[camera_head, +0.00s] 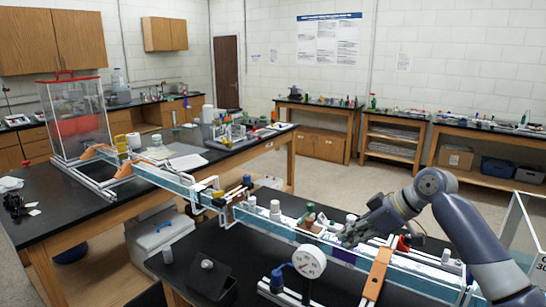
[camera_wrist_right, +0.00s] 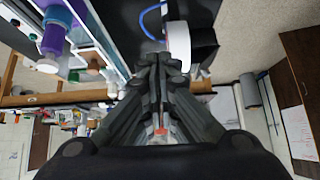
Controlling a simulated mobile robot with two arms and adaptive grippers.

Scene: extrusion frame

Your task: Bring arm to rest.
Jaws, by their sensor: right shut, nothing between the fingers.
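My right arm (camera_head: 470,235) comes in from the right of the head view. Its gripper (camera_head: 350,236) hangs over the bench near the long extrusion frame (camera_head: 180,182), with its fingers pointing left and down. In the right wrist view the dark fingers of the gripper (camera_wrist_right: 160,62) are drawn together with nothing seen between them. I cannot tell how high the fingertips are above the frame. My left gripper does not show.
A round white gauge (camera_head: 310,261) stands in front of the right gripper. Small bottles, one of them green (camera_head: 309,214), stand on the frame beside it. A black box (camera_head: 208,278) sits on the near bench. Open floor (camera_head: 330,183) lies behind the benches.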

